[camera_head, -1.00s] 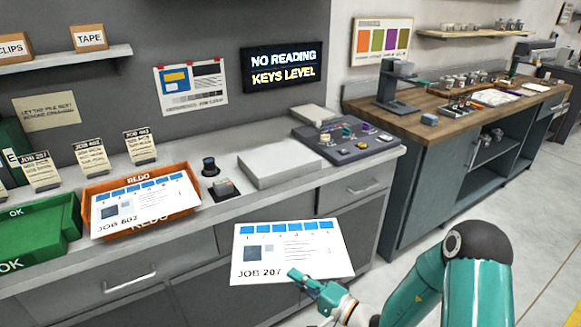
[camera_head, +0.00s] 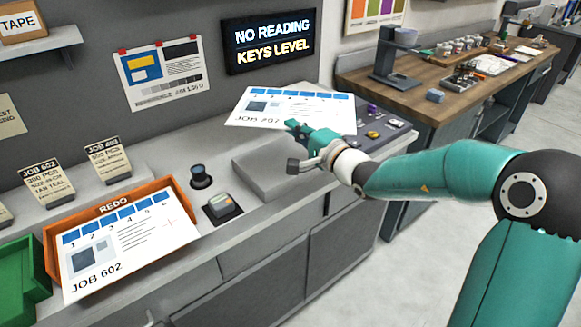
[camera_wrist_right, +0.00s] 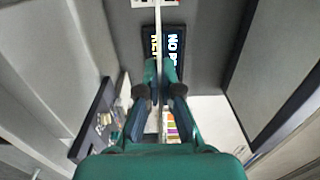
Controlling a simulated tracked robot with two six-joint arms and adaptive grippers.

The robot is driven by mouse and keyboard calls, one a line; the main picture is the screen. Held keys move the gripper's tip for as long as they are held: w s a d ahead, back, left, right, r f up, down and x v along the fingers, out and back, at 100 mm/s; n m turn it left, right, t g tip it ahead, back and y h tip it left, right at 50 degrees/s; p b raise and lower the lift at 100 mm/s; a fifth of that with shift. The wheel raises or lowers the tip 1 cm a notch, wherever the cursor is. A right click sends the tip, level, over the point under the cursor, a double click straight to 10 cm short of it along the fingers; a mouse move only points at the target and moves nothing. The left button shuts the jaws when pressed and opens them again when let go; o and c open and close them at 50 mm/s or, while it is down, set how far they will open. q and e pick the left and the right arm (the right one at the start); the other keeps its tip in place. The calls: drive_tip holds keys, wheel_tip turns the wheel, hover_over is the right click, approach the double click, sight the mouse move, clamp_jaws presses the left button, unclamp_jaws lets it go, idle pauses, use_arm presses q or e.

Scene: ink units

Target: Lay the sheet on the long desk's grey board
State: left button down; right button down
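My right gripper (camera_head: 297,127) is shut on the near edge of a white sheet (camera_head: 310,107) marked JOB 207 with a row of blue boxes. It holds the sheet out flat above the desk's far right part, over the control console (camera_head: 386,137). In the right wrist view the closed fingers (camera_wrist_right: 161,75) pinch the sheet, seen edge-on as a thin pale line (camera_wrist_right: 158,22). My left gripper is not in view.
An orange REDO tray (camera_head: 52,243) with a JOB 602 sheet (camera_head: 128,245) on it stands at left, beside a green tray (camera_head: 20,283). A black knob (camera_head: 199,176) and a small device (camera_head: 221,208) sit between tray and board. A wooden bench (camera_head: 440,100) stands right.

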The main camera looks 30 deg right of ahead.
wheel_tip(320, 180, down, 20)
drive_tip(key=shift+s+d+r+p, duration=0.15)
drive_tip(key=shift+r+p, duration=0.1)
drive_tip(key=shift+p, duration=0.9)
drive_tip(key=shift+f, duration=0.2)
drive_tip(key=c, duration=1.3)
unclamp_jaws()
drive_tip(key=shift+r, duration=0.1)
